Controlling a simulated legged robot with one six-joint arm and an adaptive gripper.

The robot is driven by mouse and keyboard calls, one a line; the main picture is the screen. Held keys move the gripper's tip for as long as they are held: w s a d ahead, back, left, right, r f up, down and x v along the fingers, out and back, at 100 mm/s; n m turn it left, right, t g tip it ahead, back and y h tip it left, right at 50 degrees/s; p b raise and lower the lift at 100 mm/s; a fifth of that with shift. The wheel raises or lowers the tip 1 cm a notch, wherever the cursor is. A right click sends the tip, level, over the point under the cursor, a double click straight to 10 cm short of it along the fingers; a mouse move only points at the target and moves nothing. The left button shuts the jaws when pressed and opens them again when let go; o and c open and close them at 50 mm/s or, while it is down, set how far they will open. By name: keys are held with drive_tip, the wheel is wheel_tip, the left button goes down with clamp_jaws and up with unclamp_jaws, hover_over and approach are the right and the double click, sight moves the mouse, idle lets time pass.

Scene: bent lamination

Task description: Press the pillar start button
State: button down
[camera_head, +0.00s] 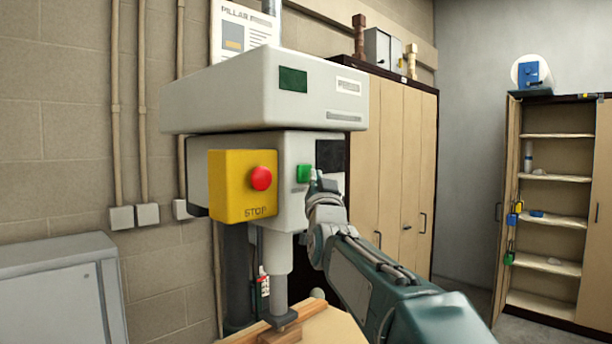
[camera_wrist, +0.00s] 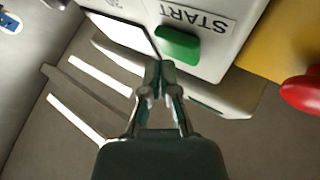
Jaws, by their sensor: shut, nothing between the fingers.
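The green start button (camera_head: 304,173) sits on the front of the pillar drill's pale housing (camera_head: 265,95), right of the yellow stop box (camera_head: 229,203) with its red stop knob (camera_head: 261,178). In the wrist view the green button (camera_wrist: 178,44) lies beside a START label (camera_wrist: 200,22), just beyond the fingertips. My gripper (camera_head: 316,178) is shut and empty, close to the button's right side in the head view. It also shows in the wrist view (camera_wrist: 157,66), its tips just below and left of the button. Whether the tips touch anything, I cannot tell.
The red knob (camera_wrist: 302,94) is at the right of the wrist view. A wooden piece (camera_head: 280,333) lies under the drill's spindle. Tall wooden cabinets (camera_head: 395,150) stand behind, an open shelf cabinet (camera_head: 550,200) at the far right, and a grey metal box (camera_head: 60,290) at left.

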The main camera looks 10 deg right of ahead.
drive_tip(key=shift+w+a, duration=0.15)
drive_tip(key=shift+w+a, duration=0.3)
drive_tip(key=shift+w, duration=0.1)
idle(0.9)
drive_tip(key=shift+d, duration=0.1)
drive_tip(key=shift+s+d, duration=0.45)
drive_tip(key=shift+s, duration=0.3)
drive_tip(key=shift+s+d, duration=0.75)
drive_tip(key=shift+s, duration=0.25)
drive_tip(key=shift+s+d, duration=0.75)
drive_tip(key=shift+s, duration=0.25)
